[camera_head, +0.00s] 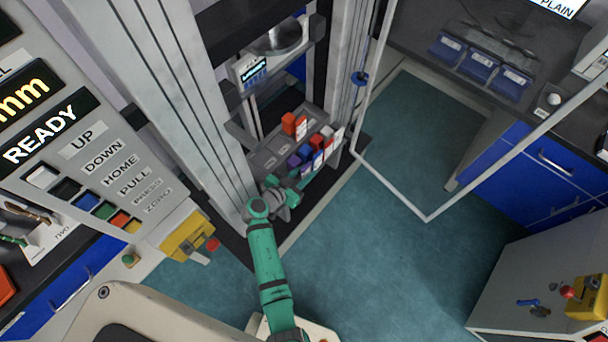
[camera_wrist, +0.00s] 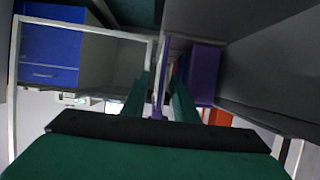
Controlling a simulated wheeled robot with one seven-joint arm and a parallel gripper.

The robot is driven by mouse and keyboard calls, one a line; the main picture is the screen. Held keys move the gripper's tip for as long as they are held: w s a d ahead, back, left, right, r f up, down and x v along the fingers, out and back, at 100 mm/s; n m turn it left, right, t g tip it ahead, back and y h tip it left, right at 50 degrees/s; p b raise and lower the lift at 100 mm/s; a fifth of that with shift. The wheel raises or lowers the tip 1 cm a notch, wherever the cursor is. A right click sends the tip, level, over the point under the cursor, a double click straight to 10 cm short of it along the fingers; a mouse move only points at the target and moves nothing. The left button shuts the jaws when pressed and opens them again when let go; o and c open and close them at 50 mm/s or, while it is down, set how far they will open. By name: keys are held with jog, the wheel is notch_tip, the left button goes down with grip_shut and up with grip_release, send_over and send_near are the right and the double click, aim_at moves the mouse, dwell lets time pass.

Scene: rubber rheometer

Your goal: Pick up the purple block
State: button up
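The purple block (camera_head: 294,160) sits at the near end of a row of coloured blocks on the grey rack inside the machine frame. My gripper (camera_head: 291,182) is just in front of it, low beside the rack. In the wrist view the purple block (camera_wrist: 204,72) is right of my right finger. A thin upright purple piece (camera_wrist: 160,75) stands between the two green fingers of my gripper (camera_wrist: 159,98). It looks like part of the purple block, but the join is hidden. The fingers are apart, with gaps visible beside the thin piece.
Blue and red blocks (camera_head: 326,131) stand close behind the purple one, and an orange-red block (camera_head: 289,123) sits farther left on the rack. Tall grey columns (camera_head: 185,90) flank the rack. A white-framed door (camera_head: 390,185) stands open at right. The teal floor is clear.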

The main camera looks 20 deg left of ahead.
jog(key=shift+w+f, duration=0.1)
jog(key=shift+w, duration=0.05)
grip_shut()
jog(key=shift+d, duration=0.1)
